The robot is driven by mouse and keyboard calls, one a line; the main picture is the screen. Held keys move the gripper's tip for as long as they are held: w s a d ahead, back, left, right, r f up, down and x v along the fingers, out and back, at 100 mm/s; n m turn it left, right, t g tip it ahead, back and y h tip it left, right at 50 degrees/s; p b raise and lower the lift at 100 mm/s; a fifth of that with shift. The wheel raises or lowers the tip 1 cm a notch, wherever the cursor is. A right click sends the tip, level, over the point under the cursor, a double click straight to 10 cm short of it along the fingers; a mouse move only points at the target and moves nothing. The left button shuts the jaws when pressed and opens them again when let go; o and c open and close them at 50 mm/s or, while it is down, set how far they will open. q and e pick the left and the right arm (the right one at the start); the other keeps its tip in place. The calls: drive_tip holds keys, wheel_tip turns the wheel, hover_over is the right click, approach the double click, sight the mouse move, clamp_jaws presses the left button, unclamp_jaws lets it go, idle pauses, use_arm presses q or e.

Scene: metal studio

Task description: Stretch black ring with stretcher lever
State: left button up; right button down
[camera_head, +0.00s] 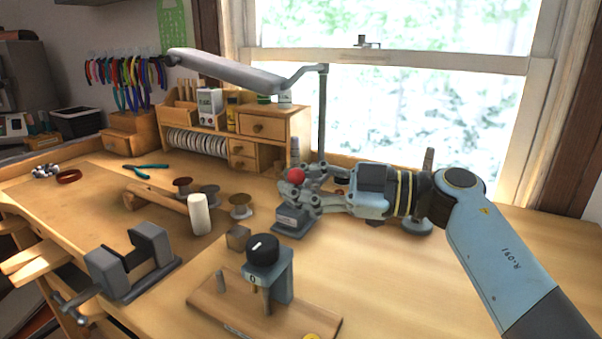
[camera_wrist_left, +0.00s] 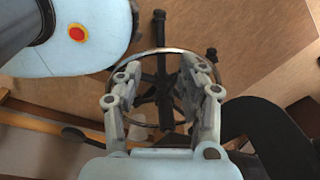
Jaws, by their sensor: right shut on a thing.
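The fingers hide much of the stretcher's middle. I cannot make out the black ring for certain in either view. My left gripper (camera_wrist_left: 165,90) shows only in the left wrist view. Its fingers are apart and empty, above the floor and a dark stool base.
A small press with a black dial (camera_head: 263,249) stands on a wooden board in front. A wooden organiser (camera_head: 245,122) stands behind. The bench at front right is clear.

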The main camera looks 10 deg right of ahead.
drive_tip(key=shift+s+a+f+n+p, duration=0.35)
drive_tip(key=shift+s+n+p, duration=0.1)
drive_tip(key=shift+n+p, duration=0.15)
drive_tip(key=f+n, duration=0.1)
drive_tip(key=s+f+n+p, duration=0.1)
drive_tip(key=shift+s+a+f+n+h, duration=0.1)
drive_tip(key=shift+s+a+n+h, duration=0.1)
drive_tip(key=shift+a+n+h, duration=0.15)
drive_tip(key=shift+s+a+f+p, duration=0.15)
drive_tip(key=shift+f+p, duration=0.15)
drive_tip(key=shift+f, duration=0.15)
drive_tip(key=shift+s+a+f+p, duration=0.1)
drive_tip(key=shift+f+p, duration=0.15)
drive_tip(key=shift+f, duration=0.3)
drive_tip(key=c, duration=1.1)
unclamp_jaws()
drive_tip(key=shift+s+d+r, duration=0.1)
drive_tip(key=shift+s+r, duration=0.05)
drive_tip(key=shift+r, duration=0.1)
drive_tip(key=v, duration=1.2)
drive_tip(key=shift+r, duration=0.1)
